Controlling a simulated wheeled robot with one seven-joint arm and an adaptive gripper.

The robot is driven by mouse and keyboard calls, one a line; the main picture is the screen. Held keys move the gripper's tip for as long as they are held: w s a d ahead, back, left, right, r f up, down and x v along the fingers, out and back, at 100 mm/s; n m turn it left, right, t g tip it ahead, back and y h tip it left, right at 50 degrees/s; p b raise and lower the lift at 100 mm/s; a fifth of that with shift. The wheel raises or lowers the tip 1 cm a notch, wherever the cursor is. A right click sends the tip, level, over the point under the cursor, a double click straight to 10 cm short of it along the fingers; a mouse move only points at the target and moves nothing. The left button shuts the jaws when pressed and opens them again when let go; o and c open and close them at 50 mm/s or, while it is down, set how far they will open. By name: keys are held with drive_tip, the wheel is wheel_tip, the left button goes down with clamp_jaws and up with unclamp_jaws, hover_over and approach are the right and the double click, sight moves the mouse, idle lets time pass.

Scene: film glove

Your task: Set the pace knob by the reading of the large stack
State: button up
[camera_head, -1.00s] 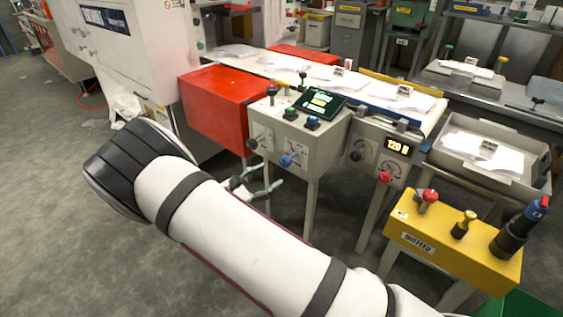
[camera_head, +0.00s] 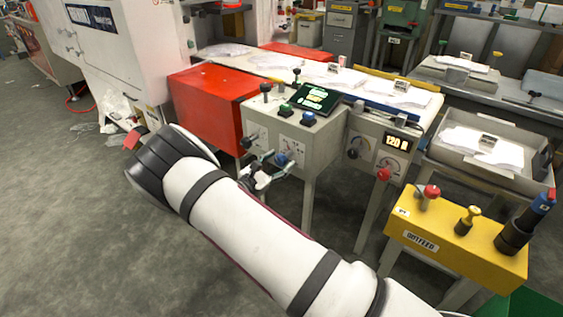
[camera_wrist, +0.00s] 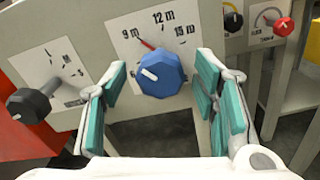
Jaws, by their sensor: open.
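A faceted blue knob (camera_wrist: 162,76) stands on a grey panel before a dial marked 9 m, 12 m and 15 m. Its white mark points up and left; a red line shows between 9 and 12. It also shows in the head view (camera_head: 283,159). My gripper (camera_wrist: 160,66) is open, with teal-padded fingers at either side of the knob and gaps between; it shows in the head view (camera_head: 264,172). White paper stacks with small tags lie on the belt (camera_head: 336,77) and in a grey tray (camera_head: 482,147). I cannot tell which is the large stack or read its tag.
A black knob (camera_wrist: 33,104) is left of the blue one; a red knob (camera_wrist: 283,27) is on the panel to the right. A red box (camera_head: 205,105) and yellow outfeed box (camera_head: 455,240) flank the area.

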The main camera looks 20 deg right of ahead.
drive_tip(key=shift+x, duration=0.95)
drive_tip(key=c, duration=1.2)
drive_tip(key=shift+n, duration=0.4)
drive_tip(key=n+p, duration=0.1)
drive_tip(key=n, duration=0.4)
drive_tip(key=shift+n, duration=0.3)
drive_tip(key=n+p, duration=0.1)
drive_tip(key=n, duration=0.4)
drive_tip(key=shift+s+f+n, duration=0.1)
drive_tip(key=shift+n, duration=0.3)
